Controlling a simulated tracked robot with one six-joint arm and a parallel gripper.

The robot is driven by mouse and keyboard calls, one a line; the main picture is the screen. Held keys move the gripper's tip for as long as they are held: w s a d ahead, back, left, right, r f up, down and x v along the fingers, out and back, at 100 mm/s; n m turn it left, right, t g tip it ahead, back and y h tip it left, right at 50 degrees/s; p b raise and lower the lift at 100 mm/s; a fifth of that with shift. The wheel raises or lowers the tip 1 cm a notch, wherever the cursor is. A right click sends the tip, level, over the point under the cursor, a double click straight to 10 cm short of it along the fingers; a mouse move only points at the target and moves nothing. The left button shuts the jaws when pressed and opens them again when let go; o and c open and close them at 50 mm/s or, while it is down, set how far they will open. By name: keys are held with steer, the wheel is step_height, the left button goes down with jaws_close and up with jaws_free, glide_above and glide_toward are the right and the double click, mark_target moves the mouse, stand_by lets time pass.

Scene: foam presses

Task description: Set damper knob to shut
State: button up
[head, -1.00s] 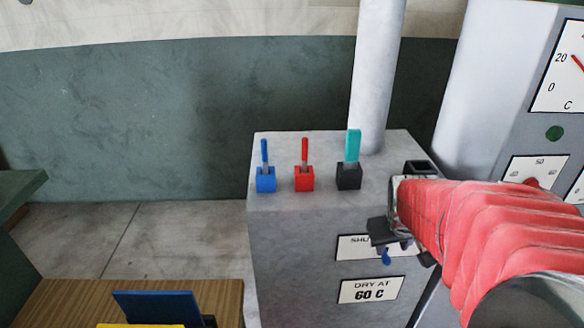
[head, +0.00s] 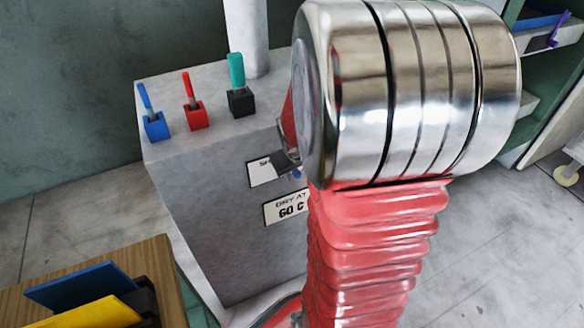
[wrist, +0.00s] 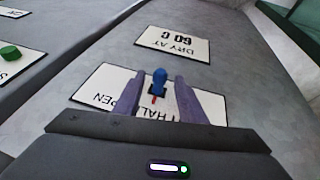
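The damper knob (wrist: 160,76) is a small blue knob on a dark mount with a red mark. It sits on a white plate (wrist: 98,88) lettered, upside down in the wrist view, with OPEN at left, HALF in the middle and a partly covered word ending in T at right. My gripper (wrist: 161,77) is open, its two purple-grey fingers on either side of the knob with gaps showing. Whether the fingertips reach past the knob is unclear. In the head view my arm hides most of the gripper; part of the plate (head: 261,173) shows.
A white DRY AT 60 C label (head: 286,207) is beside the plate on the grey cabinet (head: 210,185). Blue (head: 155,125), red (head: 195,113) and teal (head: 240,100) levers stand on its top. A wooden table (head: 150,255) with blue and yellow pieces is at lower left.

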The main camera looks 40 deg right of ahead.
steer(key=shift+d+f, duration=0.1)
steer(key=shift+f, duration=0.15)
jaws_close()
stand_by(0.4)
steer(key=shift+w, duration=0.1)
